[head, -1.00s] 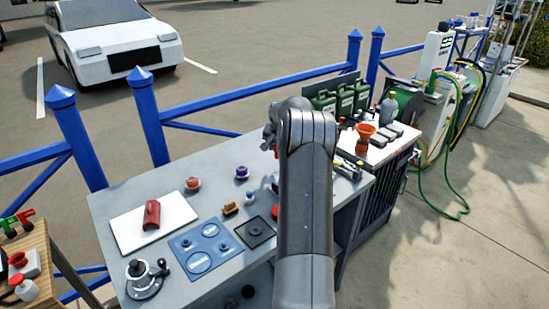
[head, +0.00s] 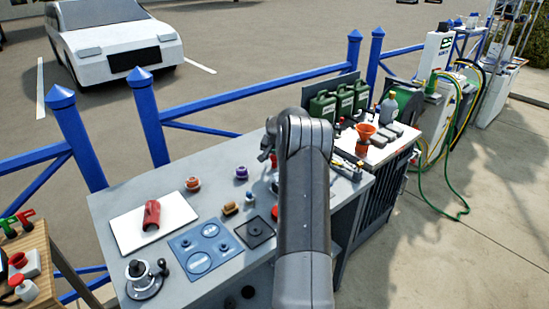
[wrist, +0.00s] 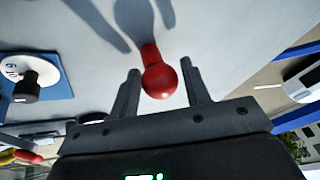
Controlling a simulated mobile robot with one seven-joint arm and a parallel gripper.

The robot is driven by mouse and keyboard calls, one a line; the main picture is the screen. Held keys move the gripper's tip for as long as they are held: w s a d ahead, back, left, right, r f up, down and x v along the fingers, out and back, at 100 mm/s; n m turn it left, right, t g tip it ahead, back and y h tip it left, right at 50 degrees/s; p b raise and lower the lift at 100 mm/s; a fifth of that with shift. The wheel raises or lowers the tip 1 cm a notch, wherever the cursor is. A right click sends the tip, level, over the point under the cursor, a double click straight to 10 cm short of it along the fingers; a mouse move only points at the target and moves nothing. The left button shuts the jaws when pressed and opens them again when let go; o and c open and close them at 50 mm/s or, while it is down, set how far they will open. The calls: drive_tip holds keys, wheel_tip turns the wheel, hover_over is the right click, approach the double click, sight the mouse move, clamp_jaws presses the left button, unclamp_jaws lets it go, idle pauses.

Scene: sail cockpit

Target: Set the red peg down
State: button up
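The red peg (wrist: 159,78), with a round ball head and a short stem, is between my gripper's two fingers in the wrist view. A narrow gap shows on each side of the ball, so my gripper (wrist: 160,80) looks open around it. The stem points away to the grey bench top (wrist: 90,60); its foot seems to meet the surface, but I cannot tell for sure. In the head view my gripper (head: 268,150) is low over the bench's far part, with a bit of the red peg (head: 274,160) showing beside my arm.
A white board with a red block (head: 152,214), a blue plate (head: 206,250) and a dark square plate (head: 254,232) lie on the bench. Small knobs (head: 241,173) stand nearby. An orange funnel (head: 366,131) and green cans (head: 343,100) are to the right.

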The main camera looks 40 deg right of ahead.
drive_tip(key=shift+o, duration=1)
drive_tip(key=shift+r, duration=0.1)
drive_tip(key=v, duration=1.2)
drive_tip(key=s+a+r+n, duration=0.25)
drive_tip(key=a+r, duration=0.25)
drive_tip(key=a, duration=0.4)
drive_tip(key=s+a+r+n, duration=0.1)
drive_tip(key=s+a+r, duration=0.3)
drive_tip(key=a, duration=0.5)
drive_tip(key=s+a+r+n, duration=0.25)
drive_tip(key=a+r, duration=0.25)
drive_tip(key=a, duration=0.4)
drive_tip(key=s+a+f+n+y, duration=0.1)
drive_tip(key=s+a+n, duration=0.1)
drive_tip(key=s+a, duration=0.4)
drive_tip(key=s+a+f+n+t, duration=0.1)
drive_tip(key=s+a, duration=0.5)
drive_tip(key=s, duration=0.5)
drive_tip(key=s+a+f+n+y, duration=0.1)
drive_tip(key=s+a+n, duration=0.1)
drive_tip(key=s+a, duration=0.4)
drive_tip(key=s, duration=0.3)
drive_tip(key=shift+s+f+n+y, duration=0.15)
drive_tip(key=shift+s+n+y, duration=0.15)
